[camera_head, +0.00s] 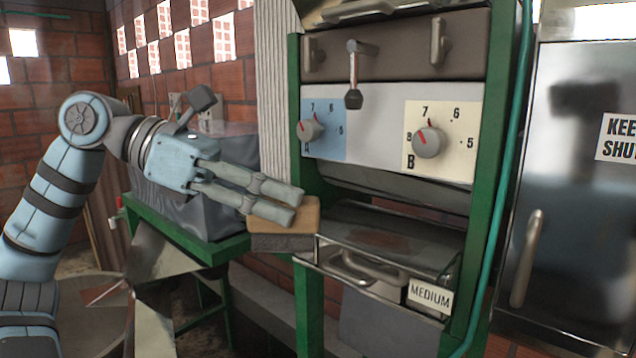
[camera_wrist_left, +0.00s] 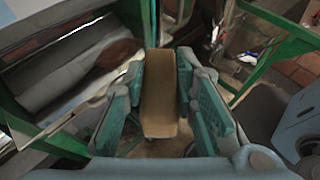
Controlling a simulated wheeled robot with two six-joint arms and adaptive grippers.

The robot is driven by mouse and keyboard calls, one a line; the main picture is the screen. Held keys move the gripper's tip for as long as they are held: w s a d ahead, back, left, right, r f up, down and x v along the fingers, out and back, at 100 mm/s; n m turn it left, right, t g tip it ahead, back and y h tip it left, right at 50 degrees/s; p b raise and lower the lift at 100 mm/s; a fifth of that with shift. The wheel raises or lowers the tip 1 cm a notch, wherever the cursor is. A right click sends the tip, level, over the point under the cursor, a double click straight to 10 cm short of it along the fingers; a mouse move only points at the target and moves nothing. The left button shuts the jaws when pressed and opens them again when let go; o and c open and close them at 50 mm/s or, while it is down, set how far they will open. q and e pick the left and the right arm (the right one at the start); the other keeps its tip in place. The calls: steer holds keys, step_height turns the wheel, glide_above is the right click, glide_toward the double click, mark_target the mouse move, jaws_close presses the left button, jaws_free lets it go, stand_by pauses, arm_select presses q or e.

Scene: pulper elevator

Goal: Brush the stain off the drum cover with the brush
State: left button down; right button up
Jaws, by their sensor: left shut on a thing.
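My left gripper (camera_head: 275,203) is shut on the brush (camera_head: 299,217), a block with a tan wooden back and a grey bristle side facing down. The left wrist view shows the tan back of the brush (camera_wrist_left: 160,95) between the two fingers. The brush is held just left of the drum cover (camera_head: 430,240), a shiny curved metal surface in the green frame. A reddish-brown stain (camera_head: 385,237) lies on the cover; it also shows in the left wrist view (camera_wrist_left: 119,52), left of the brush. My right gripper is not in view.
Above the cover is a panel with knob A (camera_head: 311,127), knob B (camera_head: 429,142) and a lever (camera_head: 354,75). Below is a handled tray labelled MEDIUM (camera_head: 430,296). A steel door (camera_head: 580,150) stands at right. A green-framed stand (camera_head: 190,238) is behind my left arm.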

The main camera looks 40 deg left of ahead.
arm_select(q)
steer(key=shift+w, duration=0.4)
steer(key=shift+a, duration=0.15)
steer(key=shift+r+p, duration=0.2)
steer(key=shift+p, duration=0.3)
steer(key=w+p, duration=0.3)
steer(key=p, duration=0.1)
steer(key=w+p, duration=0.4)
steer(key=w+f+p, duration=0.1)
steer(key=w+p, duration=0.3)
steer(key=shift+w+a, duration=0.15)
steer(key=shift+m+y, duration=0.5)
steer(key=shift+y, duration=0.4)
steer(key=w+a+f+p, duration=0.1)
steer(key=w+a+f, duration=0.1)
steer(key=a+f, duration=0.1)
steer(key=shift+w, duration=0.15)
steer(key=shift+w+a+r+t, duration=0.15)
steer(key=shift+w+t, duration=0.1)
steer(key=shift+t, duration=0.15)
steer(key=shift+s+d+f, duration=0.35)
steer(key=shift+s, duration=0.05)
steer(key=shift+s+d+f+m+g, duration=0.15)
steer(key=shift+f+m+g, duration=0.05)
steer(key=shift+m+g, duration=0.1)
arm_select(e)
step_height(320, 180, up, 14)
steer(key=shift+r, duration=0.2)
arm_select(q)
steer(key=shift+h, duration=0.3)
